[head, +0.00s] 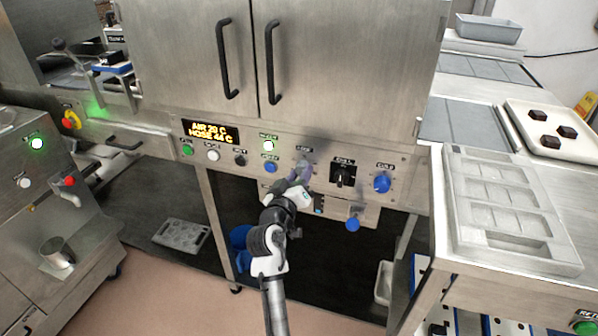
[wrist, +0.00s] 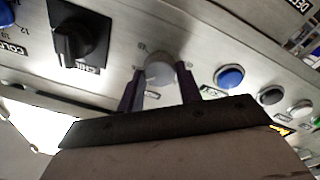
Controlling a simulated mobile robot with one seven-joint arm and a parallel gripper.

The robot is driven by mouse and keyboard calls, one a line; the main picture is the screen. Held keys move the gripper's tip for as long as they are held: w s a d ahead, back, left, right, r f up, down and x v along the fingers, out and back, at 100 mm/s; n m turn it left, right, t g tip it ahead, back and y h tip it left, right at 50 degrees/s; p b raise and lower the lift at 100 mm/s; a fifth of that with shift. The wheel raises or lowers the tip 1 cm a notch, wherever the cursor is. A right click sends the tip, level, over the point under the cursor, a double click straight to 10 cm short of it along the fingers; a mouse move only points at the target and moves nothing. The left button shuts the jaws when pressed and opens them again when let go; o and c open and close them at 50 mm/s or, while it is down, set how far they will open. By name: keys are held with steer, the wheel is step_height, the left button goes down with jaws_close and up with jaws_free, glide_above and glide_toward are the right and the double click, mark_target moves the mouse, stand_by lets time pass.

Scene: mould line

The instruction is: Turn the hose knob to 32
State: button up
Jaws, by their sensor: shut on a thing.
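The hose knob (wrist: 159,66) is a small pale grey round knob on the steel control panel. In the wrist view it sits between the two dark fingers of my gripper (wrist: 160,76), which is shut on it. The knob's pointer and scale cannot be read. The amber display (head: 211,132) shows an air line, about 20 C, and a hose line that looks like 44 C, though the digits are small.
Right of my gripper are a black selector (head: 343,175) and a blue knob (head: 382,182); a blue-ended lever (head: 352,223) hangs below. Left are several buttons, including a blue one (head: 270,167). A mould tray (head: 510,210) lies on the right bench. Cabinet doors (head: 250,50) rise above.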

steer(key=n+p, duration=0.3)
steer(key=n, duration=0.2)
steer(key=shift+r+n+y+p, duration=0.1)
steer(key=shift+n+y+p, duration=0.25)
steer(key=shift+n+y, duration=0.05)
steer(key=shift+n+p, duration=1.15)
steer(key=shift+n, duration=0.45)
steer(key=shift+f, duration=0.2)
steer(key=o, duration=1)
steer(key=b+v, duration=0.4)
steer(key=v, duration=0.9)
steer(key=shift+s, duration=0.45)
